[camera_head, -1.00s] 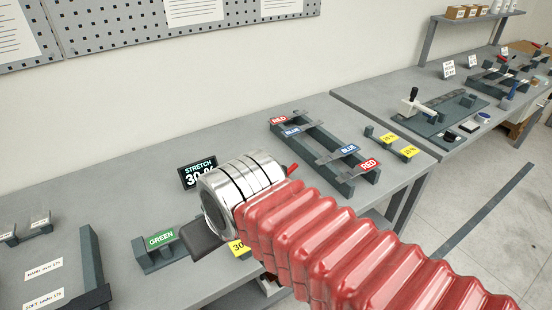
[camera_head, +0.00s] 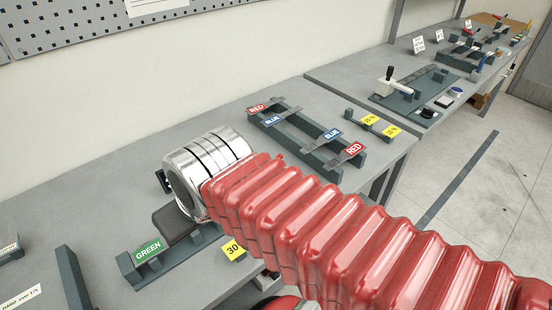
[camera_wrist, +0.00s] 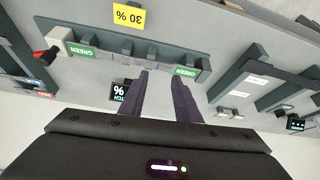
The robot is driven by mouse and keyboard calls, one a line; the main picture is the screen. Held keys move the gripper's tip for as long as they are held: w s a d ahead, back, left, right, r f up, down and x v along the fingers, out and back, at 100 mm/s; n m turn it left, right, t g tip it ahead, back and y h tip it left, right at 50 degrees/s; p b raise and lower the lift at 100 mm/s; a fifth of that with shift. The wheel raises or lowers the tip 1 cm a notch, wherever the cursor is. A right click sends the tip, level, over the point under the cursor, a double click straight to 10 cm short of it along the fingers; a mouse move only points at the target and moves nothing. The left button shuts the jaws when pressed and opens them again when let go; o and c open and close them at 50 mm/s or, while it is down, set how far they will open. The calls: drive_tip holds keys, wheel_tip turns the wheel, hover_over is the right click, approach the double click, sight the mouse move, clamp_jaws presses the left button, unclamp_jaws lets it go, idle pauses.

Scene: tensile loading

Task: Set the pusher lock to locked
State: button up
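My gripper (camera_wrist: 163,76) is open and empty in the wrist view, its two dark fingers apart beside a dark grey fixture (camera_wrist: 140,58) with GREEN labels. At the fixture's left end, a pale block (camera_wrist: 60,38) carries a red-tipped lever (camera_wrist: 40,55); I cannot tell whether this is the pusher lock or how it is set. The fingers are well to its right. In the head view, the same fixture (camera_head: 185,258) shows partly behind my arm, with a GREEN label (camera_head: 149,249). My gripper (camera_head: 172,222) shows there as a dark shape above it.
A frame with RED and BLUE labels (camera_head: 272,122) stands farther back on the bench. A small yellow-labelled fixture (camera_head: 348,113) is to its right. A second bench (camera_head: 340,85) holds a pale device with a black handle (camera_head: 388,82). A small black display (camera_wrist: 119,92) stands near the fingers.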

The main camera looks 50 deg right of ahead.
drive_tip(key=w+d+r+m+g, duration=0.35)
drive_tip(key=w+d+m, duration=0.25)
drive_tip(key=w+d, duration=0.25)
drive_tip(key=m+g+y, duration=0.2)
drive_tip(key=m+y, duration=0.3)
drive_tip(key=m, duration=0.8)
hover_over(278, 157)
drive_tip(key=d, duration=0.5)
wheel_tip(278, 157, down, 7)
drive_tip(key=shift+s+d+r, duration=0.1)
drive_tip(key=shift+s, duration=0.15)
drive_tip(key=x, duration=1.3)
drive_tip(key=shift+w+d+f, duration=0.1)
drive_tip(key=shift+w+f, duration=0.15)
drive_tip(key=shift+f, duration=0.25)
drive_tip(key=shift+c, duration=0.2)
clamp_jaws()
